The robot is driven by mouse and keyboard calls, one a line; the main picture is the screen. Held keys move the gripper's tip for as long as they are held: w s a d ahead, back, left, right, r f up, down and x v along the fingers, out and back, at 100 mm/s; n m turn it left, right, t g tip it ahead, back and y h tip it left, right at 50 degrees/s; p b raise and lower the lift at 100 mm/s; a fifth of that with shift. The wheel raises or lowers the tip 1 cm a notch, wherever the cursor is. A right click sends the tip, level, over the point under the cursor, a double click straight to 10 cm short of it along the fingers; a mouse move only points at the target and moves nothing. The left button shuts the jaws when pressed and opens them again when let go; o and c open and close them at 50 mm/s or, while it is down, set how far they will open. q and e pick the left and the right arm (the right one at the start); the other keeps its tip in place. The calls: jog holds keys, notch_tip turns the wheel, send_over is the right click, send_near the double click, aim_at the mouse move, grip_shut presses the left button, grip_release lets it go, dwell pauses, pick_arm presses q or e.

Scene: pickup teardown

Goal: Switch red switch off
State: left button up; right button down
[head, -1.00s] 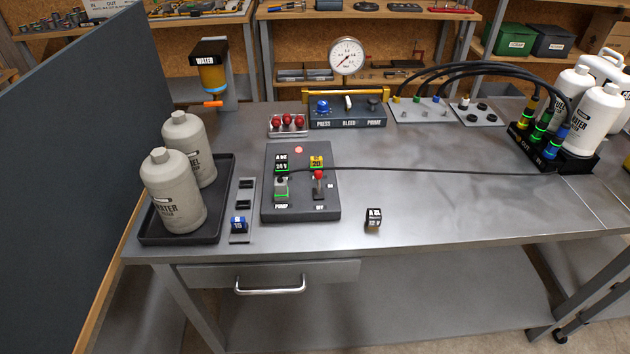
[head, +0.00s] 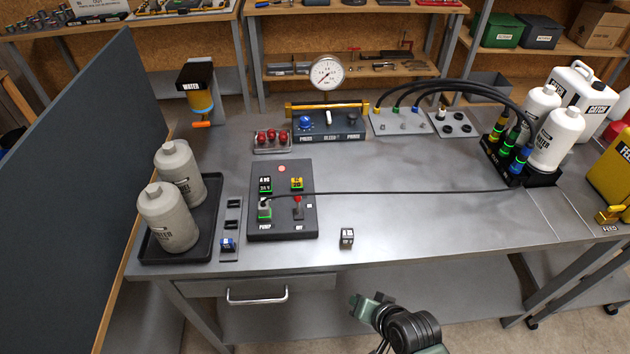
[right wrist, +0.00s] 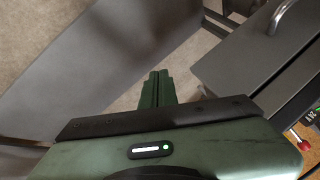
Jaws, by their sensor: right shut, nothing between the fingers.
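The red switch (head: 297,201) stands on the right half of the dark control panel (head: 307,168) on the bench, with a small "OFF" label at its near side. Its red-tipped lever also shows at the lower right edge of the right wrist view (right wrist: 294,131). The round lamp (head: 282,169) at the top of the panel looks dull red. My right gripper (head: 362,303) is in front of the bench's front edge, apart from the panel. Its green fingers (right wrist: 157,88) are together and empty in the right wrist view. My left gripper is not in view.
A black cable (head: 400,193) runs from the pump plug on the panel to the bottle rack at right. A small labelled cube (head: 347,237) lies right of the panel. A tray (head: 207,220) with two bottles stands at left. The drawer handle (head: 257,297) juts out below the bench top.

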notch_tip(320, 180, up, 15)
jog(key=w+a+m+t+y+p, duration=0.1)
jog(key=w+p, duration=0.1)
jog(key=p, duration=0.1)
jog(key=m+t+y, duration=0.3)
jog(key=m+t, duration=0.2)
jog(key=m, duration=0.4)
send_near(298, 205)
notch_tip(298, 205, up, 2)
jog(key=d, duration=0.3)
jog(key=shift+w+a+b, duration=0.2)
jog(key=shift+w+b, duration=0.1)
jog(key=shift+b, duration=0.1)
jog(key=shift+n, duration=0.3)
jog(key=p+x, duration=0.1)
jog(key=x, duration=0.8)
jog(key=shift+w+f+p, duration=0.2)
jog(key=shift+p, duration=0.2)
jog(key=shift+w+a+f, duration=0.15)
jog(key=shift+w, duration=0.1)
jog(key=shift+w, duration=0.1)
